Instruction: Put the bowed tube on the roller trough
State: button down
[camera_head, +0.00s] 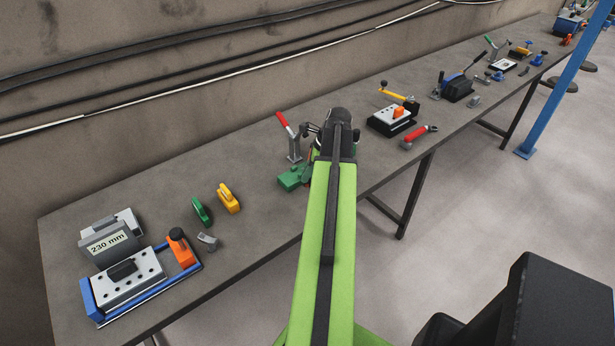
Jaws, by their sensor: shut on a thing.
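My green arm reaches up the middle of the picture, out over the bench. Its dark wrist end hangs over the bench next to a red-handled lever clamp (294,145) and a green block-like tool (293,179). My gripper's jaws are hidden behind the wrist, so neither they nor anything between them shows. I cannot make out the bowed tube anywhere. No roller trough can be told for sure. At the near left end lies a blue-edged fixture (88,301) with a holed grey plate (131,277). Behind it stands a grey block marked "230 mm" (105,242).
An orange-and-black piece (181,250), a small grey piece (208,241), and green (201,210) and yellow (229,199) tools lie left of my arm. A black-based fixture (391,121) and red tool (419,137) lie right. Bare bench top (150,190) separates them. A blue post (560,90) stands right.

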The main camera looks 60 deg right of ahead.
jog(key=shift+f+b, duration=0.4)
jog(key=c, duration=1.3)
grip_release()
jog(key=shift+r, duration=0.1)
jog(key=shift+r+p, duration=0.55)
jog(key=shift+p, duration=0.1)
jog(key=p+v, duration=1)
jog(key=v, duration=0.1)
jog(key=shift+s+r+p, duration=0.2)
jog(key=shift+r+p, duration=0.05)
jog(key=shift+p, duration=0.1)
